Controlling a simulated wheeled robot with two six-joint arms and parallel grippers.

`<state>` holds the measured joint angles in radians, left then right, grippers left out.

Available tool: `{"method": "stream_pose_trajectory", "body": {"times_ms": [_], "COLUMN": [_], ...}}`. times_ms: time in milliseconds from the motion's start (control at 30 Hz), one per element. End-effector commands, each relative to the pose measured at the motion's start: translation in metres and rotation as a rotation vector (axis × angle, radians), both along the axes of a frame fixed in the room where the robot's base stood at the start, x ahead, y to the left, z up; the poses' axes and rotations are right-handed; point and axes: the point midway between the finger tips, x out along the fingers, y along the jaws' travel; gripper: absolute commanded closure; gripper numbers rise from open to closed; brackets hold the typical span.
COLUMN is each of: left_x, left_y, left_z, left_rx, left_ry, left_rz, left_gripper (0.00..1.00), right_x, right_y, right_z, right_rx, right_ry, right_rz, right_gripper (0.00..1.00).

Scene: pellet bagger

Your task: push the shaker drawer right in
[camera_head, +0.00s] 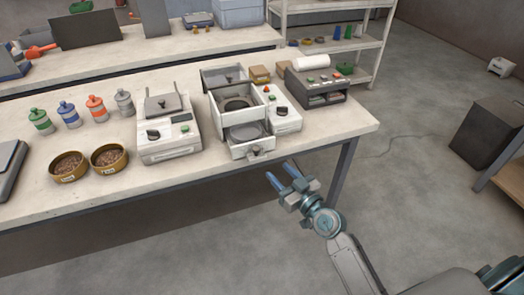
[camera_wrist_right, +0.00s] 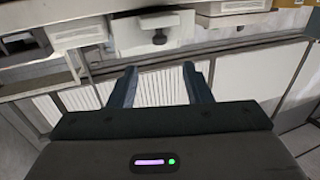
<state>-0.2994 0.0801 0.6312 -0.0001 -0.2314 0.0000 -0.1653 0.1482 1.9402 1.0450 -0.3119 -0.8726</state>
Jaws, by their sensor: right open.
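The shaker drawer (camera_head: 250,148) is a pale box front with a dark knob, at the bottom of the white shaker machine (camera_head: 238,102). It sticks out toward the table's front edge, with a round tray visible inside. In the right wrist view the drawer front (camera_wrist_right: 154,32) and its knob show ahead of the fingers. My right gripper (camera_head: 284,174) is open and empty, in front of the table edge, apart from the drawer and lower right of it. Its two fingers also show in the wrist view (camera_wrist_right: 160,86). My left gripper is not in view.
A white machine with a lever (camera_head: 168,130) stands left of the shaker. Two bowls of pellets (camera_head: 69,166) and several coloured bottles (camera_head: 96,108) are further left. A dark organiser (camera_head: 316,86) stands right.

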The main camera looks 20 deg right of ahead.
Motion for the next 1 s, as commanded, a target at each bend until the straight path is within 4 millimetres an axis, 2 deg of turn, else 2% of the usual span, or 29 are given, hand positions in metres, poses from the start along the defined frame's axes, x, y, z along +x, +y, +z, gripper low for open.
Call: {"method": "stream_pose_trajectory", "body": {"times_ms": [533, 700, 1000], "left_x": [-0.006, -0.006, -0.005], "left_y": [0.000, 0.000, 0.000], "left_z": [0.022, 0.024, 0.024], "left_rx": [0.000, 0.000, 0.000], "left_ry": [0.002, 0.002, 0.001], "left_rz": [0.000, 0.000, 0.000], "left_gripper": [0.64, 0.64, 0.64], "right_x": [0.086, 0.099, 0.100], "right_y": [0.026, 0.030, 0.031], "right_z": [0.002, 0.000, -0.001], "right_rx": [0.004, 0.001, 0.001], "right_ry": [0.001, 0.000, 0.001], "right_rz": [-0.001, -0.001, 0.000], "right_gripper": [0.55, 0.55, 0.55]}}
